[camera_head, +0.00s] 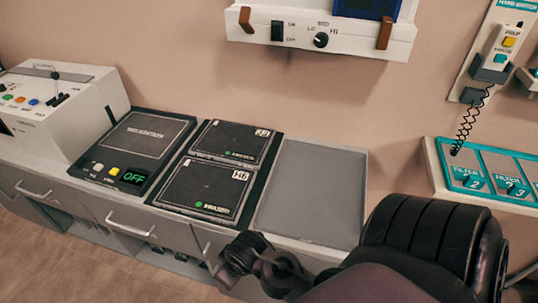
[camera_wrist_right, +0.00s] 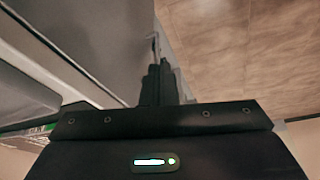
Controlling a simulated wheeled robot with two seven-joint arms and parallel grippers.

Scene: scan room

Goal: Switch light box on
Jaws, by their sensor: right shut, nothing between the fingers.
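A white wall-mounted unit (camera_head: 340,40) at the top of the head view appears to be the light box; its upper part is cut off. It has a black rocker switch (camera_head: 277,30) marked ON and OFF, and a round black knob (camera_head: 321,40) marked LO and HI. I cannot tell which way the rocker is pressed. My right arm reaches in from the lower right, well below the unit. In the right wrist view my right gripper (camera_wrist_right: 160,70) is shut and empty, beside the grey counter's edge. My left gripper is not in view.
The counter holds a white console (camera_head: 80,120), a dark panel reading OFF (camera_head: 145,140), two black eraser plates (camera_head: 230,142) (camera_head: 205,190) and a bare grey tray (camera_head: 310,190). A corded handset (camera_head: 500,50) and a teal filter panel (camera_head: 490,172) are at the right. The wall below the unit is clear.

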